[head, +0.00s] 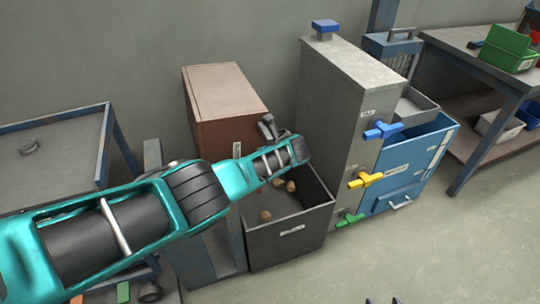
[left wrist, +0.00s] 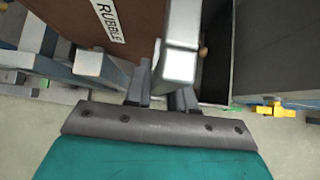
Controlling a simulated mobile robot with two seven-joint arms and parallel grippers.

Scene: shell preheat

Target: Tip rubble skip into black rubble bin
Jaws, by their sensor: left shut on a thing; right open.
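The brown rubble skip (head: 218,92) stands left of and behind the black rubble bin (head: 285,246). Its RUBBLE label shows in the left wrist view (left wrist: 108,20). I cannot see its opening. My left gripper (left wrist: 163,97) is shut on the skip's grey handle (left wrist: 180,58), at the side facing the bin; in the head view my left wrist mostly hides this grip. Several brown rubble lumps (head: 265,215) lie inside the bin, and my left arm covers part of its mouth. My right gripper (head: 384,300) is open and empty, only its fingertips showing at the bottom edge.
A tall grey cabinet (head: 345,75) with blue, yellow (head: 365,180) and green handles stands close right of the bin. A blue container (head: 415,165) is beside it. A workbench (head: 475,65) is at far right, a grey table (head: 50,165) at left. The front right floor is clear.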

